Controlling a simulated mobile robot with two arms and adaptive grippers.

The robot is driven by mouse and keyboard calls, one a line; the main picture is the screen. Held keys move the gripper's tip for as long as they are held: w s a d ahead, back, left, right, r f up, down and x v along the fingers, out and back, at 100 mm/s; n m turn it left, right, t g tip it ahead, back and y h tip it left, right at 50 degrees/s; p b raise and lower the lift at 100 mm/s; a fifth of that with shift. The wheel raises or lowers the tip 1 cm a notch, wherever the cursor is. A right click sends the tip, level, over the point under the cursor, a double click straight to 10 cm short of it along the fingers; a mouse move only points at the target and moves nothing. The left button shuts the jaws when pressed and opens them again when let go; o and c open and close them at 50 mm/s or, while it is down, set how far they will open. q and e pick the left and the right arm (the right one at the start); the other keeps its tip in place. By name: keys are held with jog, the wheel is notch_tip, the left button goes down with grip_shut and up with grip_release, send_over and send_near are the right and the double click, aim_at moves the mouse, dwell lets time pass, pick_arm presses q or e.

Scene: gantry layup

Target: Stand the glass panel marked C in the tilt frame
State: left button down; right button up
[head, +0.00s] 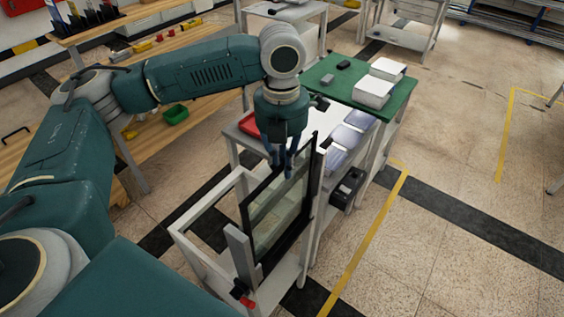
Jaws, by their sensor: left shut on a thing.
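A glass panel (278,214) with a black border is upright and slightly tilted in the middle of the head view. No letter C is readable on it. My left gripper (287,168) points down and is shut on the panel's top edge. The panel is at the pale tilt frame (187,248), beside its grey upright post (239,254). The panel's lower edge is partly hidden, so I cannot tell whether it rests in the frame or hangs just above. My right gripper is not in view.
Behind the panel is a table with a red tray (249,124) and clear packs (346,136). A green-topped table (332,88) holds white stacks (374,90). A black box (348,188) is at the table's side. A wooden bench (196,99) is at left; floor at right is open.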

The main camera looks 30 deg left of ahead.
pick_arm(q)
jog(key=shift+f, duration=0.45)
dwell(0.5)
jog(key=c, duration=1.8)
grip_release()
jog(key=shift+o, duration=0.7)
jog(key=shift+s+f, duration=0.1)
